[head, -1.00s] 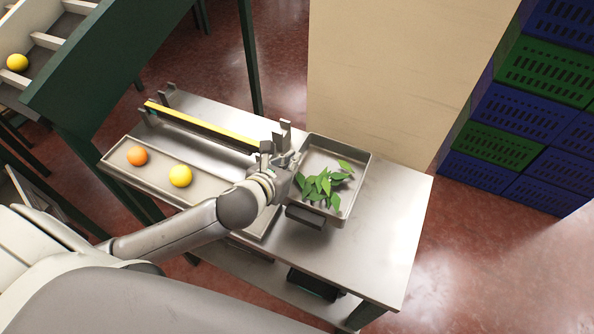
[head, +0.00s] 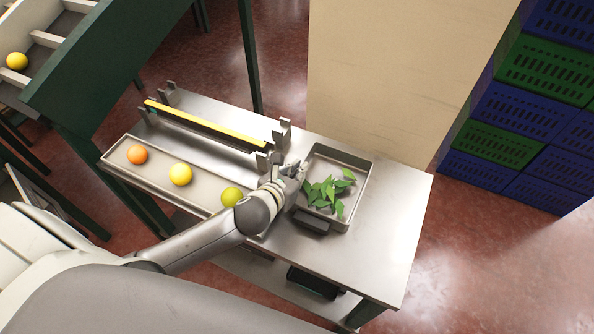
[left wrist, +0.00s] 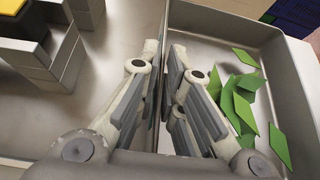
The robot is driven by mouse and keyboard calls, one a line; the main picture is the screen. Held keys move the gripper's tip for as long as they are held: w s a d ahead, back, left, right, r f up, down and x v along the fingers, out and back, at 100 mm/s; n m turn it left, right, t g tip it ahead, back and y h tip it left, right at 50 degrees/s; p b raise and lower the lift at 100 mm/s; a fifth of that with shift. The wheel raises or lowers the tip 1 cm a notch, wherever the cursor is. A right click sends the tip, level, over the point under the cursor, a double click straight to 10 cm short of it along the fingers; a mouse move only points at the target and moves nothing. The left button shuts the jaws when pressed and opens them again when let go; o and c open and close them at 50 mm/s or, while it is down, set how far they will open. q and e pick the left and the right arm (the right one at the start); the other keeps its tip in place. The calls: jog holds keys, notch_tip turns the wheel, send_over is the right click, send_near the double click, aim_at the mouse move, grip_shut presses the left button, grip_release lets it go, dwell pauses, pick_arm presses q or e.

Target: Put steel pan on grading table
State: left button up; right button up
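The steel pan (head: 366,187) is a shallow grey tray with green leaves inside and a dark handle block on its near side. It is over the grading table (head: 398,238), right of the sorting channel; I cannot tell whether its base touches the tabletop. My left gripper (head: 299,171) is at the pan's left wall. In the left wrist view the fingers (left wrist: 162,72) stand on either side of that wall, close against it, with the pan's inside (left wrist: 205,50) to the right. My right gripper is not in view.
A long tray holds an orange fruit (head: 137,154), a yellow fruit (head: 180,174) and a yellow-green one (head: 231,197). A yellow-topped bar (head: 205,125) lies behind it. Blue and green crates (head: 530,110) are stacked at right. The table's right end is clear.

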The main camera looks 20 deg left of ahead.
pick_arm(q)
jog(key=shift+o, duration=1.3)
jog(key=shift+s+r, duration=0.15)
jog(key=shift+r, duration=0.05)
jog(key=b+v, duration=0.1)
jog(key=v, duration=1)
jog(key=shift+s, duration=0.35)
jog(key=shift+r, duration=0.15)
